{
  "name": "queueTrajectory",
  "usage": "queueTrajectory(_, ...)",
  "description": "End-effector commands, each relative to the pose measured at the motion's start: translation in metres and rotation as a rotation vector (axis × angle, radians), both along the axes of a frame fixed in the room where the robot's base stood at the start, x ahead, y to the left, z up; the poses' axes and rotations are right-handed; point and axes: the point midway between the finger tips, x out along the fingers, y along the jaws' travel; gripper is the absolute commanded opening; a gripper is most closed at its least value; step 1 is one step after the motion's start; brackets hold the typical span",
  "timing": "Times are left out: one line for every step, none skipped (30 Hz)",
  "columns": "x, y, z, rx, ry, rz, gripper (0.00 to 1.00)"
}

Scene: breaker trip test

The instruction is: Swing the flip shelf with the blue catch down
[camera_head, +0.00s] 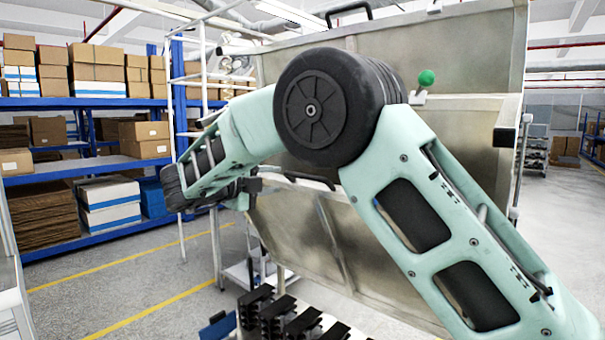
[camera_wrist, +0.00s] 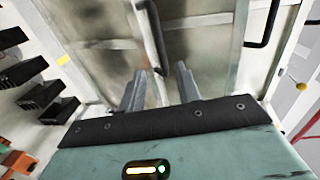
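Two pale metal shelf panels show in the head view. The upper panel (camera_head: 455,50) has a dark handle on its top edge and a green ball catch (camera_head: 426,78) near its right side. The lower panel (camera_head: 375,260) hangs tilted, with a dark handle (camera_head: 308,180) near its top edge. No blue catch is visible; my arm covers part of the panels. My gripper (camera_wrist: 160,72) is open in front of a panel in the wrist view, fingers apart. A handle bar (camera_wrist: 153,35) lies just beyond the fingertips; I cannot tell whether they touch it.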

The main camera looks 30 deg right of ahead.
Motion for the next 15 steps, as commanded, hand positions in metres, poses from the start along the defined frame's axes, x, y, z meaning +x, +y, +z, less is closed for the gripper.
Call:
queueTrajectory(0.004, -0.011, 0.003, -0.001, 0.001, -0.003, 0.33)
queueTrajectory(0.006, -0.017, 0.002, -0.001, 0.001, -0.003, 0.33)
queueTrajectory(0.010, -0.025, 0.001, -0.001, 0.001, -0.003, 0.33)
queueTrajectory(0.012, -0.031, 0.000, -0.003, 0.001, -0.003, 0.33)
queueTrajectory(0.014, -0.036, 0.000, -0.002, 0.002, -0.001, 0.33)
queueTrajectory(0.018, -0.044, -0.001, -0.003, 0.001, -0.002, 0.33)
queueTrajectory(0.020, -0.050, -0.002, -0.002, 0.002, -0.002, 0.33)
queueTrajectory(0.022, -0.056, -0.003, -0.002, 0.002, -0.003, 0.33)
queueTrajectory(0.025, -0.063, -0.004, -0.001, 0.002, -0.002, 0.33)
queueTrajectory(0.028, -0.069, -0.004, -0.001, 0.002, -0.001, 0.33)
queueTrajectory(0.030, -0.074, -0.005, -0.002, 0.002, -0.002, 0.33)
queueTrajectory(0.033, -0.081, -0.006, -0.002, 0.002, -0.001, 0.33)
queueTrajectory(0.035, -0.085, -0.007, -0.003, 0.001, -0.001, 0.33)
queueTrajectory(0.036, -0.090, -0.007, -0.002, 0.001, 0.000, 0.33)
queueTrajectory(0.039, -0.095, -0.008, -0.002, 0.001, 0.000, 0.33)
